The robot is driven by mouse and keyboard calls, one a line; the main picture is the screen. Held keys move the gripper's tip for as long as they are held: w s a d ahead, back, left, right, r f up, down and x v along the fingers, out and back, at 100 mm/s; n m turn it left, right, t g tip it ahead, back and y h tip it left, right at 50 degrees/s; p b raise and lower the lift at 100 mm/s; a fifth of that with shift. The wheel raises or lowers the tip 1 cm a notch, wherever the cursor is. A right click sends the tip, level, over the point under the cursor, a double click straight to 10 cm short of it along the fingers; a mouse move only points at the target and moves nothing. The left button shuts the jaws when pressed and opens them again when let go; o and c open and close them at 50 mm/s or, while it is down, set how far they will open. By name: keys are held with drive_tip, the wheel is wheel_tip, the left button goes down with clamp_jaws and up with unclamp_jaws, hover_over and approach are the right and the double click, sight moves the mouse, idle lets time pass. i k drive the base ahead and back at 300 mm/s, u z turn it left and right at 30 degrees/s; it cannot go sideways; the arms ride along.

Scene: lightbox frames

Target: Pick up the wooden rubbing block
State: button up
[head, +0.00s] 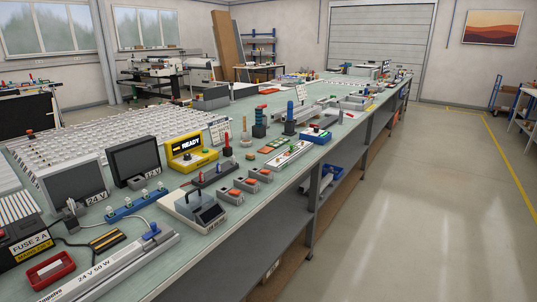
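I cannot pick out the wooden rubbing block for sure in the head view. A small beige, wood-coloured piece (245,139) stands upright on the long workbench (270,202), near its middle, but it is too small to tell what it is. My gripper is not in view.
The bench is crowded with a yellow READY box (187,150), dark panels (134,160), several grey boxes with orange tops, a red tray (50,270) and a long 24 V bar (115,268). A lower shelf (265,238) runs beneath. The floor (420,200) on the right is clear.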

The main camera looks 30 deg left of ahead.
sight(250, 157)
drive_tip(key=z, duration=0.15)
drive_tip(key=i, duration=1.75)
drive_tip(key=u, duration=0.45)
drive_tip(key=i, duration=0.9)
drive_tip(key=u, duration=1.55)
drive_tip(key=i, duration=0.85)
drive_tip(key=u, duration=0.9)
